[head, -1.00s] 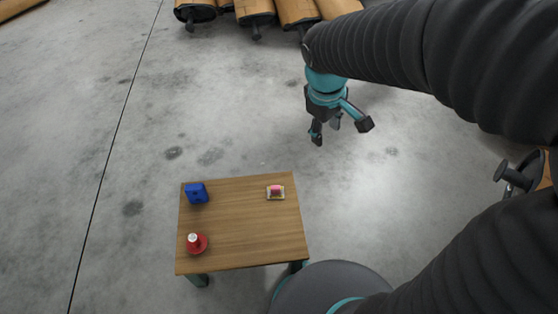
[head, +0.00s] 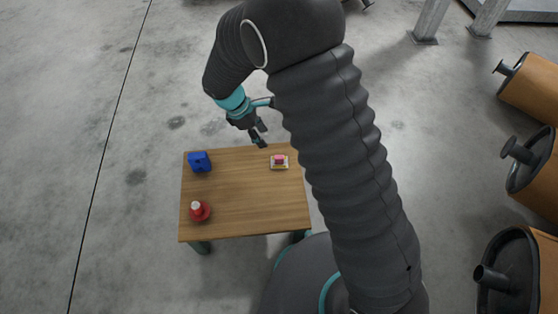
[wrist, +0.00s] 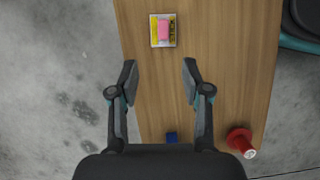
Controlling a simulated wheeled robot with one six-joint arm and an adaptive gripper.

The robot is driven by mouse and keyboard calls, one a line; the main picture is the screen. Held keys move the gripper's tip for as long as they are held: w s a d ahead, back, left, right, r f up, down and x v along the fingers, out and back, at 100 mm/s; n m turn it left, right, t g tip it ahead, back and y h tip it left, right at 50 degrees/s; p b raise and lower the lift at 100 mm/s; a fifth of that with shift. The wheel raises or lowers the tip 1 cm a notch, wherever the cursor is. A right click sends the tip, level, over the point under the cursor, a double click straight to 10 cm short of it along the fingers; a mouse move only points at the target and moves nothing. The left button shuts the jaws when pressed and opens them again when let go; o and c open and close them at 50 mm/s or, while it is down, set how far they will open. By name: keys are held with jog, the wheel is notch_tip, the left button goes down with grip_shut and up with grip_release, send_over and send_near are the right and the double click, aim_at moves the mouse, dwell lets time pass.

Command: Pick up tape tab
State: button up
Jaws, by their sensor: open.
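A small pink piece (head: 279,159), which I take for the tape tab, sits on a pale square base (head: 287,166) near the far right corner of the wooden table. In the wrist view, the pink piece (wrist: 163,29) lies ahead of my fingers, on the base with yellow and dark markings (wrist: 154,43). My gripper (head: 260,137) is open and empty above the table's far edge, a little left of the pink piece and apart from it. In the wrist view, my gripper (wrist: 160,78) shows its two fingers spread wide with bare wood between them.
A blue block (head: 199,162) stands at the table's far left corner. A red object with a white top (head: 200,211) stands at the near left. The table's middle (head: 240,195) is clear. Several brown mufflers (head: 545,85) lie at the far right, on the floor or stands.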

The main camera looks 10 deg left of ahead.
aim_at(279, 157)
jog(key=x, duration=0.8)
jog(key=shift+b, duration=0.4)
jog(key=shift+s+b+x, duration=0.15)
jog(key=shift+b+x, duration=0.05)
jog(key=shift+x, duration=1.15)
jog(key=shift+s+b+x, duration=0.15)
jog(key=shift+x, duration=1.2)
jog(key=shift+d+r, duration=0.1)
jog(key=shift+d, duration=0.05)
jog(key=shift+c, duration=0.3)
jog(key=c, duration=0.8)
